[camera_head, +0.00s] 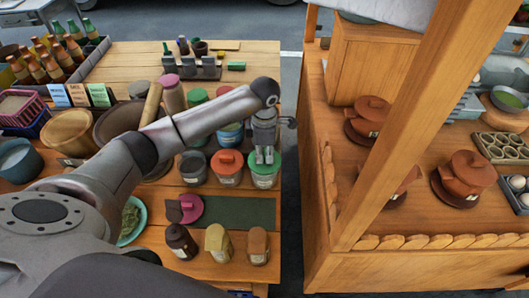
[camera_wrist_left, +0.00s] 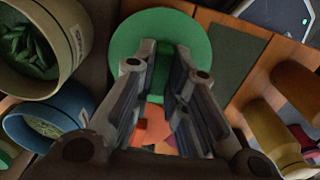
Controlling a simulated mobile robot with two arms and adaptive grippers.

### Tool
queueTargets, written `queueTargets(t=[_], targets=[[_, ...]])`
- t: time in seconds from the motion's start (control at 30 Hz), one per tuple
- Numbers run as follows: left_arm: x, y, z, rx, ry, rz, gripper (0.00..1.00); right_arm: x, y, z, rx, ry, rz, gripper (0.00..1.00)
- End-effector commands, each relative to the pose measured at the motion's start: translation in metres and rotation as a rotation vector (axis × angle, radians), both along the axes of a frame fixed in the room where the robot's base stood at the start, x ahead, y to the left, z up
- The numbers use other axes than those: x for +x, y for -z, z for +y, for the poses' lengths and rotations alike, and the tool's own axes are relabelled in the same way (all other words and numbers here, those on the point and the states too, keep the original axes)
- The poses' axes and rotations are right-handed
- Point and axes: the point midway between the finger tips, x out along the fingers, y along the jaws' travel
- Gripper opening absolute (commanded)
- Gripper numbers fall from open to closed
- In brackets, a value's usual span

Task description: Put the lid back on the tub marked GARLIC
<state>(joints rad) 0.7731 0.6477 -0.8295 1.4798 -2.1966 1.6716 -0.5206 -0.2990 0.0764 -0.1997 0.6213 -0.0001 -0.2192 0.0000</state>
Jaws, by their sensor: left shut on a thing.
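My left gripper (camera_head: 265,158) points down over a green-lidded tub (camera_head: 263,182) at the right end of a row of tubs. Its fingers (camera_wrist_left: 163,95) are shut on the handle of the round green lid (camera_wrist_left: 125,40). The lid (camera_head: 254,170) is at the tub's top; I cannot tell whether it rests there or hangs just above. Beside it stand a red-lidded tub (camera_head: 227,164) and a grey tub (camera_head: 193,168) with a dark top. A magenta lid (camera_head: 190,207) lies on the table. The labels are too small to read, so I cannot tell which tub is GARLIC.
A dark green mat (camera_head: 245,212) lies in front of the tubs. Several small jars, including a yellow one (camera_head: 217,242), stand at the table's front. In the wrist view, an open tub of green pods (camera_wrist_left: 35,55) and a blue tub (camera_wrist_left: 50,118) are close by. A gap separates the right-hand stall (camera_head: 330,215).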

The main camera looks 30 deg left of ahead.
Motion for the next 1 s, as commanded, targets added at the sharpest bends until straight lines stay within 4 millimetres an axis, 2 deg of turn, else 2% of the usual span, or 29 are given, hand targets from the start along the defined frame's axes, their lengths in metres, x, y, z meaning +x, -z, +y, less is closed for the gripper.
queueTargets(t=[1.0], targets=[[0.0000, -0.0010, 0.0001, 0.000, 0.000, 0.000, 0.00, -0.0015, 0.0030, -0.0049, -0.006, -0.001, 0.004, 0.40]])
